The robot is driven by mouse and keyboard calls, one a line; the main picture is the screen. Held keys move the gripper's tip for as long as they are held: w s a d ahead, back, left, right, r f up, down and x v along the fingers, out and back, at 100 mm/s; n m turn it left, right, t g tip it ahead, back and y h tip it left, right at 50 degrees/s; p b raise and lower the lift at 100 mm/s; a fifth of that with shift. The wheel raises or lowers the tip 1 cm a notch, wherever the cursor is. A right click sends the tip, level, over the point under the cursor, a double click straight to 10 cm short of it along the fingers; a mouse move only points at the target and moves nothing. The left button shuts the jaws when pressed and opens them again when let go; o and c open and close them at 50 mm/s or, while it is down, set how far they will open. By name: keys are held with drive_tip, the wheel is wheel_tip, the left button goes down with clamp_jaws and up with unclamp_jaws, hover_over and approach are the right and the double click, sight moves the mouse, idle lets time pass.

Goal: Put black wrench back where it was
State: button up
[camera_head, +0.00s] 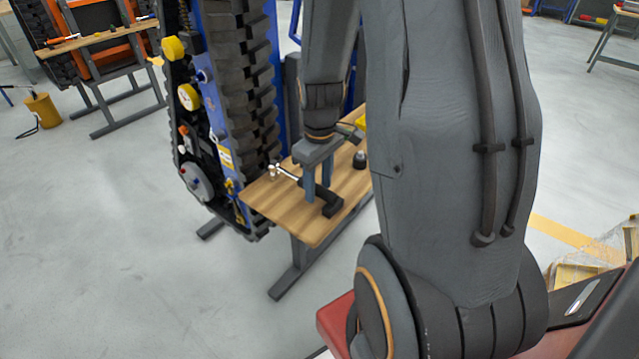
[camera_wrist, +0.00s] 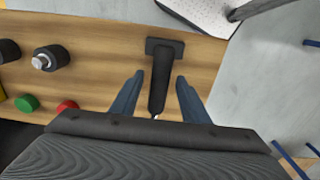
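A black tool (camera_wrist: 158,80), which I take for the black wrench, lies on the wooden table top (camera_wrist: 105,85). It has a wide T-shaped black end and a thick black grip. In the head view, the black end (camera_head: 332,207) lies near the table's front edge, and a thin silver part (camera_head: 287,174) runs left from under my gripper. My gripper (camera_wrist: 160,77) is open, with one blue-grey finger on each side of the grip and visible gaps. In the head view my gripper (camera_head: 317,190) points down over the tool. The tool's silver end is mostly hidden in the wrist view.
A black knob with a silver top (camera_wrist: 50,58), a green cap (camera_wrist: 27,103) and a red cap (camera_wrist: 66,107) sit left of the tool. A tall tracked carrier (camera_head: 215,110) stands against the table's left side. Open grey floor (camera_head: 110,240) lies left.

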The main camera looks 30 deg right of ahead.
drive_tip(key=shift+r, duration=0.1)
wheel_tip(320, 180, up, 11)
drive_tip(key=b, duration=0.1)
drive_tip(key=s+a+f+m, duration=0.4)
drive_tip(key=s+a, duration=0.3)
drive_tip(key=a, duration=0.5)
drive_tip(key=shift+s+a+f, duration=0.15)
drive_tip(key=shift+s+a, duration=0.1)
drive_tip(key=shift+s, duration=0.05)
idle(0.9)
